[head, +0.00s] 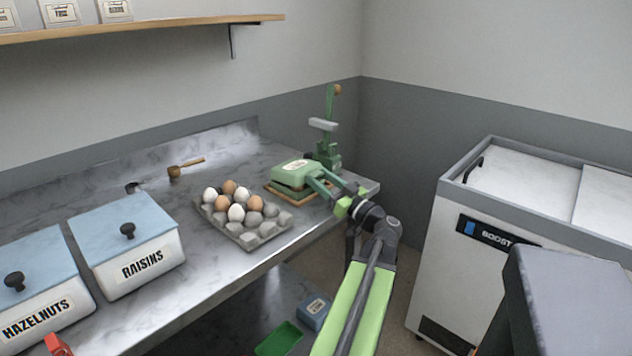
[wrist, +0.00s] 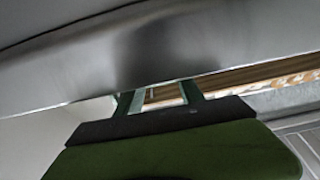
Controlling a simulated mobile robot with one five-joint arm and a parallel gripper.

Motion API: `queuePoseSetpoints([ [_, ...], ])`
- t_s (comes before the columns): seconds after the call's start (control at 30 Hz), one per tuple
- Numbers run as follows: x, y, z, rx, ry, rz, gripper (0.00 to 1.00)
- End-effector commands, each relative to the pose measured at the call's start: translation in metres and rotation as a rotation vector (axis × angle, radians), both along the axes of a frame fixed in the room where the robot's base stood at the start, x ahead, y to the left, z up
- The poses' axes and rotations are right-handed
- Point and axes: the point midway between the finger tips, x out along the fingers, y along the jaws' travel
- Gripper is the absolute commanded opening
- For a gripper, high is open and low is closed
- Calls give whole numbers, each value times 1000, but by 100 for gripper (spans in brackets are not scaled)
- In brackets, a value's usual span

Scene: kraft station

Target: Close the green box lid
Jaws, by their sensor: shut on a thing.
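A pale green box (head: 294,174) with a light label on its top sits on a wooden board near the right end of the counter, in the head view. Its lid looks down or nearly down; whether a gap is left I cannot tell. Green handle bars (head: 320,183) stick out from the box toward my gripper (head: 342,203). My gripper is shut at the outer end of this handle, just off the counter edge. In the wrist view, two green bars (wrist: 190,93) rise behind a dark edge; the exact contact is hidden.
A green press (head: 328,150) stands just behind the box. An egg tray (head: 262,232) lies to its left, with raisins (head: 135,262) and hazelnuts (head: 40,312) bins farther left. A white freezer (head: 440,260) stands to the right. Below are a green tray (head: 279,338) and a blue box (head: 314,312).

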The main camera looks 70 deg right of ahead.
Motion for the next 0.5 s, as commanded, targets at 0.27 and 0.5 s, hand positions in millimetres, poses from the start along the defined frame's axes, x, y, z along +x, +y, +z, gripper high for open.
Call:
queuePoseSetpoints([
  [0.27,-4,-2,-10,1,5,-10,0],
  [0.5,-4,-2,-10,1,6,-11,0],
])
